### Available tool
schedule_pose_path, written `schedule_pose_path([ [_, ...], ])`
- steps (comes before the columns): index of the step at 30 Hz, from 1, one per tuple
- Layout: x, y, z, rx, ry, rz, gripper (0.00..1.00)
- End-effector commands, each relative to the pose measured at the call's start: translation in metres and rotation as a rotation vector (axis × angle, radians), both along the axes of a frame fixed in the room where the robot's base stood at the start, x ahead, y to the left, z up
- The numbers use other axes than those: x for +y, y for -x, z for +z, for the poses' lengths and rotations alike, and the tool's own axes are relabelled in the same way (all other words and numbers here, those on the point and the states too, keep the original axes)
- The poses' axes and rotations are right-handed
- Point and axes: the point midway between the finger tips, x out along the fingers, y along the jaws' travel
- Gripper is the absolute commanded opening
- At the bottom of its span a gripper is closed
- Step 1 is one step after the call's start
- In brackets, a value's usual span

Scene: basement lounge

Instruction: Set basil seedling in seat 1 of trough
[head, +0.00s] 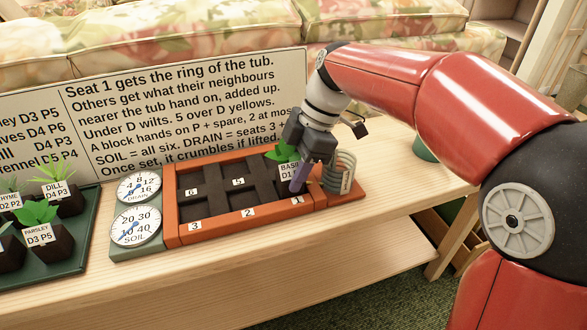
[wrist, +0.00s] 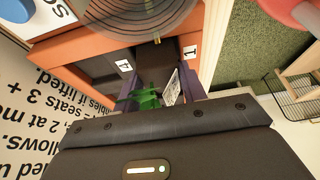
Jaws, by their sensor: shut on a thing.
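The basil seedling (head: 283,168), green leaves on a dark block with a white label, is at the right end of the orange trough (head: 214,228). My gripper (head: 299,180) points down and is shut on it. In the wrist view the seedling's leaves (wrist: 146,98) and label (wrist: 172,88) show between the fingers (wrist: 160,90), near the seat tags 4 (wrist: 124,66) and 1 (wrist: 190,52). Seat 1's tag (head: 297,201) is on the front rim, just below the block. I cannot tell whether the block touches the seat floor. The other seats look empty and dark.
A ringed grey-green tub (head: 341,171) stands close right of my gripper. DRAIN (head: 139,187) and SOIL (head: 135,225) dials sit left of the trough. A green tray (head: 82,235) holds several labelled seedlings at left. A text sign (head: 180,105) stands behind. The bench's front strip is clear.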

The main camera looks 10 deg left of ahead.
Motion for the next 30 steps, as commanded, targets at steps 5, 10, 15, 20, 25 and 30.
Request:
schedule_pose_path([
  [5,0.000,0.000,-0.004,0.000,0.000,0.000,0.18],
  [10,0.000,0.000,-0.002,0.000,0.000,0.000,0.62],
  [15,0.000,0.000,-0.002,0.000,0.000,0.000,0.63],
  [20,0.000,0.000,0.001,0.000,0.000,0.000,0.63],
  [25,-0.006,-0.005,0.021,-0.002,-0.001,-0.001,0.63],
  [30,-0.019,-0.013,0.056,-0.004,-0.002,-0.003,0.63],
])
